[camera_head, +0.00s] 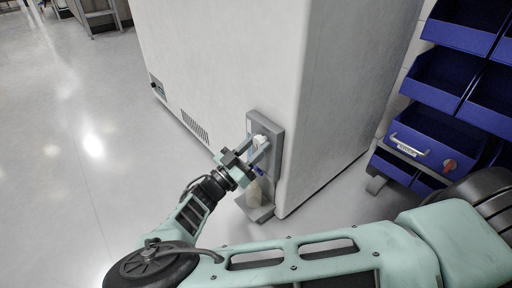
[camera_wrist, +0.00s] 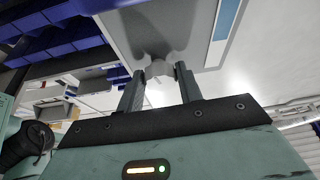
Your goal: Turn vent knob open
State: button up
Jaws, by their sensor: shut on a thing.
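The vent knob is a small white knob (camera_head: 260,141) on an upright grey plate fixed to the side of a large white cabinet. In the wrist view the knob (camera_wrist: 158,70) sits between my two fingertips, against the grey plate (camera_wrist: 128,28). My gripper (camera_head: 257,156) reaches the plate from the front left in the head view. It also shows in the wrist view (camera_wrist: 160,76), shut on the knob. The fingers hide part of the knob in the head view, and its exact turn angle cannot be told.
Below the knob, the grey fixture has a small ledge (camera_head: 260,213) with a translucent rounded vessel (camera_head: 257,192) on it. The white cabinet (camera_head: 225,60) stands behind. A rack of blue bins (camera_head: 445,75) stands at the right. The floor (camera_head: 75,150) at the left is clear.

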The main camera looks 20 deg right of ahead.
jog(key=shift+f+m+g, duration=0.1)
jog(key=shift+m+g, duration=0.2)
jog(key=shift+m, duration=0.7)
jog(key=shift+m+g, duration=0.4)
jog(key=o, duration=1)
jog(key=v, duration=0.5)
jog(key=p+v, duration=0.1)
jog(key=v, duration=0.5)
jog(key=p+v, duration=0.1)
jog(key=v, duration=0.5)
jog(key=shift+a+f, duration=0.1)
jog(key=shift+f, duration=0.25)
